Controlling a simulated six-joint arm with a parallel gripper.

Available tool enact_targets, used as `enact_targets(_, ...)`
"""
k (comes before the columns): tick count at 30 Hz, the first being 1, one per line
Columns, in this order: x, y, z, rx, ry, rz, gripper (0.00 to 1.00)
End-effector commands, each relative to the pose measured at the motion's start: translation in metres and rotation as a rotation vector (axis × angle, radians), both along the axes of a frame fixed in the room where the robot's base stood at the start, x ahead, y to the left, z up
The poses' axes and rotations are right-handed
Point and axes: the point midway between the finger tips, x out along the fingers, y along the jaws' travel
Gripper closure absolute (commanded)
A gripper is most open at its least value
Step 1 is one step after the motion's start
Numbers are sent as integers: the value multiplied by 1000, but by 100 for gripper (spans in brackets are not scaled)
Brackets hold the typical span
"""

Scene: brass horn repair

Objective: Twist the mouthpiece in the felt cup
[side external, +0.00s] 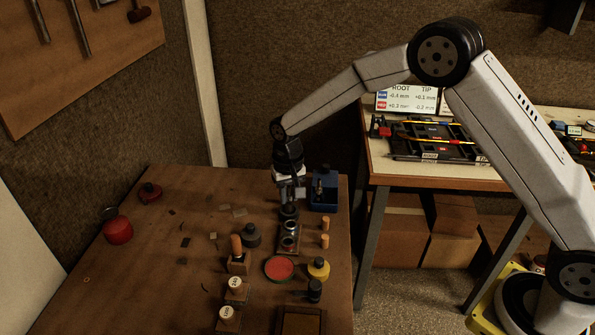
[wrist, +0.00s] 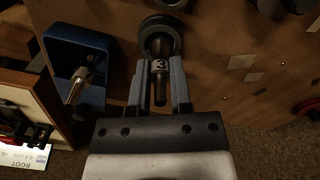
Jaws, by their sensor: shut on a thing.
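My gripper (side external: 290,192) points down over a small dark round cup (side external: 289,212) at the back right of the wooden bench. In the wrist view my gripper (wrist: 160,78) is shut on a slim dark metal mouthpiece (wrist: 160,92) marked "3", with a finger on either side. The mouthpiece lines up with the dark cup (wrist: 162,38), a thick ring just beyond the fingertips. Its far end meets the cup's opening, but how deep it sits is hidden. The cup's lining cannot be made out.
A blue block (side external: 325,192) with a metal piece upright in it stands close right of my gripper. In front are a stand with rings (side external: 289,242), a dark grey pot (side external: 251,236), a red-topped dish (side external: 279,268) and a yellow pot (side external: 319,268).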

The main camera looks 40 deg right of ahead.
Motion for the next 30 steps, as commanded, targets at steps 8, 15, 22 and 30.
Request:
enact_targets(8, 0, 0, 0, 0, 0, -69, 100)
enact_targets(15, 0, 0, 0, 0, 0, -76, 100)
enact_targets(22, 0, 0, 0, 0, -1, -191, 100)
enact_targets(30, 0, 0, 0, 0, -1, -381, 100)
